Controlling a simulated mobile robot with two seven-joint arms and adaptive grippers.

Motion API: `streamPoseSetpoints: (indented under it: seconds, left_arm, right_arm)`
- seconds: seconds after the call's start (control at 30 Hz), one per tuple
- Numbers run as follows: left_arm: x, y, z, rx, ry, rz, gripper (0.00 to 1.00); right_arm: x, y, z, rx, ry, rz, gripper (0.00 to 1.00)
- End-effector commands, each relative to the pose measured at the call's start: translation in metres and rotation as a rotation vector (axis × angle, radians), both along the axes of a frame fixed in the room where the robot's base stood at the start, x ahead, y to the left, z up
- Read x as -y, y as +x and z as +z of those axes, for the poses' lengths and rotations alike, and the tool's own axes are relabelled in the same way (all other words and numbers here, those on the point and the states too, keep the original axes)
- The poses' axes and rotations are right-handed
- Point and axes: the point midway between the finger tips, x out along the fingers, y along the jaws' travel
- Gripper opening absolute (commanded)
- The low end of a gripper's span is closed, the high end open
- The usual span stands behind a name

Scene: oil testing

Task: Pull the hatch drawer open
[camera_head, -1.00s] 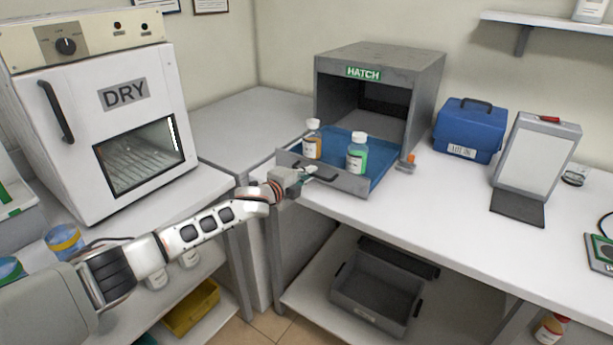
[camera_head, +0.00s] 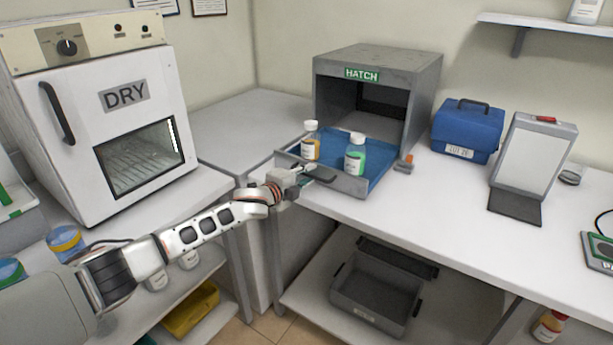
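The grey hatch box (camera_head: 425,85) with a green HATCH label stands on the white bench. Its drawer, with a blue bottom (camera_head: 377,165) and grey front (camera_head: 346,185), is pulled out toward me. Two white-capped bottles stand in the drawer: one with orange-yellow content (camera_head: 311,142) and one with green content (camera_head: 355,155). My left gripper (camera_head: 308,178) is at the dark drawer handle (camera_head: 320,174), at its left end. Its fingers are too small to tell whether they are closed on the handle. My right gripper is not in view.
A white DRY oven (camera_head: 70,130) stands at left. A blue case (camera_head: 467,130) and a grey-framed white panel (camera_head: 535,160) stand right of the hatch. A small grey-orange object (camera_head: 405,164) lies beside the drawer. A grey bin (camera_head: 375,290) sits on the shelf below.

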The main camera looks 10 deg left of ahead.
Motion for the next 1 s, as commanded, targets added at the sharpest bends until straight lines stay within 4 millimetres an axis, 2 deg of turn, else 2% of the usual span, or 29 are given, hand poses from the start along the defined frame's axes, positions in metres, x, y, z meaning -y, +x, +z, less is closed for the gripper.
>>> streamPoseSetpoints:
  seconds: [0.27, 0.8, 1.0]
  left_arm:
    - [-0.006, -0.013, 0.003, 0.000, 0.001, -0.001, 0.24]
    - [-0.036, -0.087, 0.019, 0.000, 0.002, 0.000, 0.24]
    - [-0.043, -0.104, 0.023, 0.000, -0.001, 0.000, 0.24]
  right_arm:
    - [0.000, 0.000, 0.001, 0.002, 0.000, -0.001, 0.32]
    - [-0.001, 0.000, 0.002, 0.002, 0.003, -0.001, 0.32]
    - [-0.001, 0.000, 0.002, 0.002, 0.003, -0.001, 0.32]
